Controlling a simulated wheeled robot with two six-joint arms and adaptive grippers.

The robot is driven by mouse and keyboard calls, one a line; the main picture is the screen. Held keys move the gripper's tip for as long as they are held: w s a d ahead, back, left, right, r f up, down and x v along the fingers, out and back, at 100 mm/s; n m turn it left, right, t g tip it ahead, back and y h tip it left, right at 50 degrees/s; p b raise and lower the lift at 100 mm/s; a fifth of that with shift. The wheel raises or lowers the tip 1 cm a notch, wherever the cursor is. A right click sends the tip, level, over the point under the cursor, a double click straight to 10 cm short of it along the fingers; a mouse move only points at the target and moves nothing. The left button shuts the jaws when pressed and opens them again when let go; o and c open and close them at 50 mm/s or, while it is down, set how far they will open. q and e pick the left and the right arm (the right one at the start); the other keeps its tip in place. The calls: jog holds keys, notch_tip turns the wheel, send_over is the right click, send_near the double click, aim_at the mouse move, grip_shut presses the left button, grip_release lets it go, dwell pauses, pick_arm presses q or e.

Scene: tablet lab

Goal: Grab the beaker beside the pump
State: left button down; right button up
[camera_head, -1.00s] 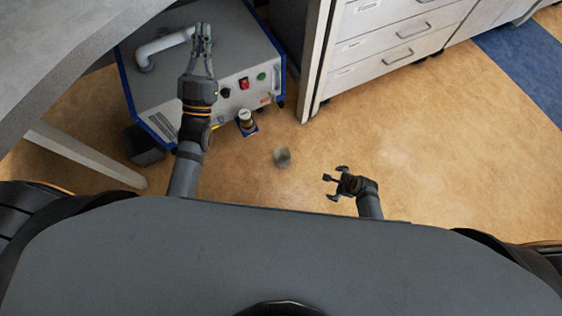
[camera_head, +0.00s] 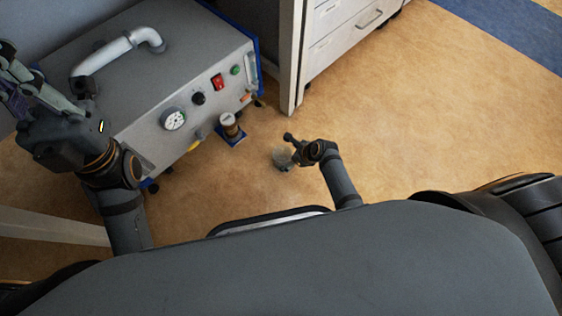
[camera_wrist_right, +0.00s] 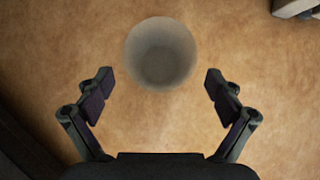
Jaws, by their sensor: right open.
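The beaker (camera_head: 280,157) is a small clear grey cup on the floor, to the right of the pump (camera_head: 165,85), a grey box with blue edges, a gauge and a white pipe. My right gripper (camera_head: 287,152) is at the beaker and partly hides it in the head view. In the right wrist view the beaker (camera_wrist_right: 161,54) lies just beyond the open fingertips of my right gripper (camera_wrist_right: 158,82), centred between them and not held. My left gripper (camera_head: 15,80) is at the left edge, in front of the pump; its finger opening is unclear.
A brown-and-white bottle-like part (camera_head: 230,127) stands at the pump's front corner, close to the beaker. A white drawer cabinet (camera_head: 335,40) stands behind. A table leg (camera_head: 50,225) is at the lower left. The floor (camera_head: 430,110) to the right is clear.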

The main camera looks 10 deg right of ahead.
aim_at(282, 157)
jog(key=shift+w+f, duration=0.1)
jog(key=shift+f, duration=0.1)
jog(key=b+x, duration=0.3)
jog(key=x, duration=0.1)
jog(key=shift+a+f+b, duration=0.1)
jog(key=shift+f+b, duration=0.25)
jog(key=shift+b, duration=0.05)
jog(key=shift+w+a+f, duration=0.15)
jog(key=shift+w+f, duration=0.05)
jog(key=shift+f, duration=0.05)
jog(key=shift+r, duration=0.2)
jog(key=shift+c, duration=0.8)
jog(key=c, duration=1)
jog(key=shift+c, duration=0.2)
